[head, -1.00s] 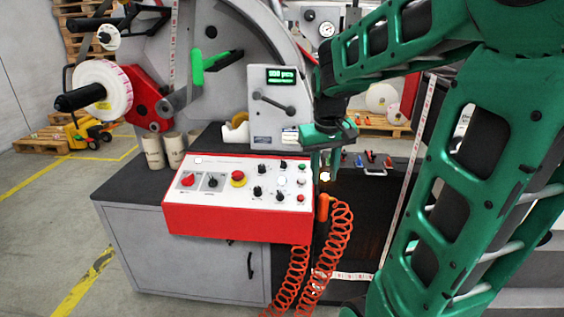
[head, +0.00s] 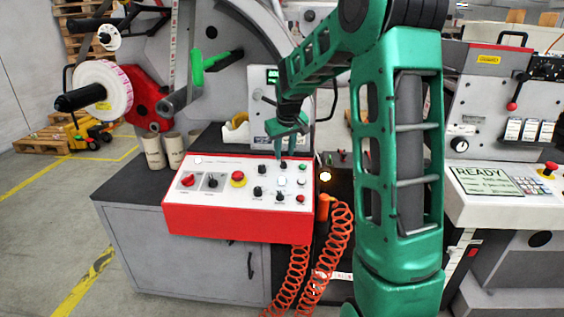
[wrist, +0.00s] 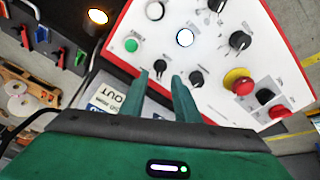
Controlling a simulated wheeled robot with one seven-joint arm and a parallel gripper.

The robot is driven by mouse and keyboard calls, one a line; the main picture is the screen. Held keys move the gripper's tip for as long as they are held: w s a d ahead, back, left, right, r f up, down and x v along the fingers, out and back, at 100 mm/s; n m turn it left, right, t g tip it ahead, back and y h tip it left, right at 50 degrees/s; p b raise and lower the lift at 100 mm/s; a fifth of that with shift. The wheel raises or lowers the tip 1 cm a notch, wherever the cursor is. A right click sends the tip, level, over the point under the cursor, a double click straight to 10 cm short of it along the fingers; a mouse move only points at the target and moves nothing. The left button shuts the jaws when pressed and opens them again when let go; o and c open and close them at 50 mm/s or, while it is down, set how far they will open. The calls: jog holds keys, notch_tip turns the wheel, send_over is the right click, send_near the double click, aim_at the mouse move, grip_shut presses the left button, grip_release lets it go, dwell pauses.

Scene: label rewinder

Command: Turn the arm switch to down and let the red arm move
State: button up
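The red control panel (head: 240,223) has a white top with several knobs and buttons; its labels are too small to read, so I cannot tell which is the arm switch. My gripper (head: 283,152) is above the panel's back right edge. In the wrist view my gripper (wrist: 161,76) is open, its two fingers apart and empty. A black knob (wrist: 160,67) lies just beyond and between the fingertips; contact cannot be told. Another black knob (wrist: 196,78) is beside it. The red arm (head: 143,98) is at the left, behind the printed label roll (head: 118,92).
Near the gripper are a green button (wrist: 131,45), a lit white button (wrist: 184,37) and a red-yellow emergency stop (wrist: 238,82). A grey box with a green display (head: 268,125) stands behind the panel. An orange coiled hose (head: 335,240) hangs at its right.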

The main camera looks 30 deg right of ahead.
aim_at(284, 162)
jog(key=shift+x, duration=2.5)
grip_shut()
